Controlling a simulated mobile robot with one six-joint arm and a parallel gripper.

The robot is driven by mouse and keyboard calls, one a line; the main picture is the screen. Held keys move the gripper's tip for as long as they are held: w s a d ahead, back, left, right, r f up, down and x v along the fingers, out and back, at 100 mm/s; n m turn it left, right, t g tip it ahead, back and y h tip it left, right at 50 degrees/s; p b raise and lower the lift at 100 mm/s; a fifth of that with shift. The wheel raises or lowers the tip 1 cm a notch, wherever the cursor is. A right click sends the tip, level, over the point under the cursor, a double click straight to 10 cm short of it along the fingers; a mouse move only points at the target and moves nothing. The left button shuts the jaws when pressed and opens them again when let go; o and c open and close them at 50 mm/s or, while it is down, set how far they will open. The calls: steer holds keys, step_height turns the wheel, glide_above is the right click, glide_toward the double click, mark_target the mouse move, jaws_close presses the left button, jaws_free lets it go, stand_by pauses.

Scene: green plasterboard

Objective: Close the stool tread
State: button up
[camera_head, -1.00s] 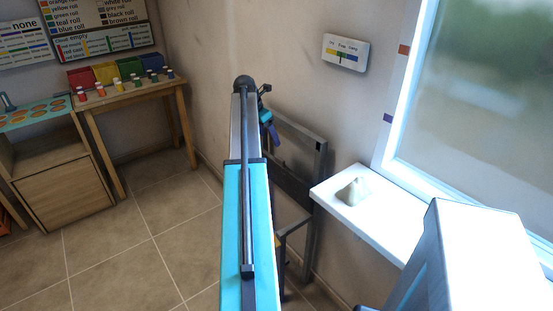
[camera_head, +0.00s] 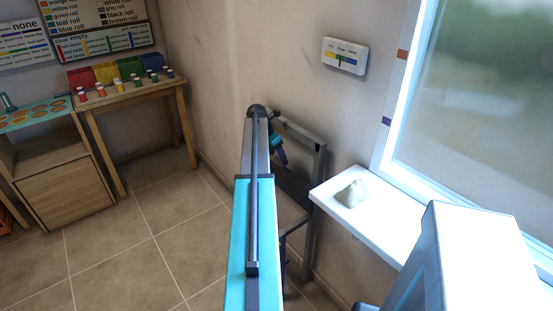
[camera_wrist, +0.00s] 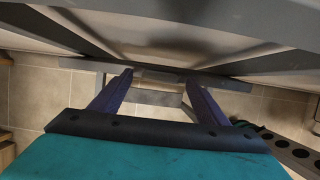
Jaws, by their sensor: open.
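A grey metal folding stool frame (camera_head: 318,180) stands against the wall, just left of the white sill. A dark flat panel (camera_head: 293,186) shows inside it; whether this is the tread I cannot tell. My arm hides much of the frame's left side. My gripper (camera_head: 279,152) is at the upper part of the frame, by its top left. In the wrist view, the two purple fingers of my gripper (camera_wrist: 158,80) are apart with nothing held. A grey bar (camera_wrist: 160,76) lies across just by the fingertips; I cannot tell whether they touch it.
A white sill (camera_head: 385,222) with a beige lump (camera_head: 352,192) on it juts out on the right. A wooden table (camera_head: 130,97) with coloured bins and small jars stands at the back left, beside a wooden cabinet (camera_head: 66,192). The tiled floor between is clear.

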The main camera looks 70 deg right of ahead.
steer(key=shift+x, duration=0.75)
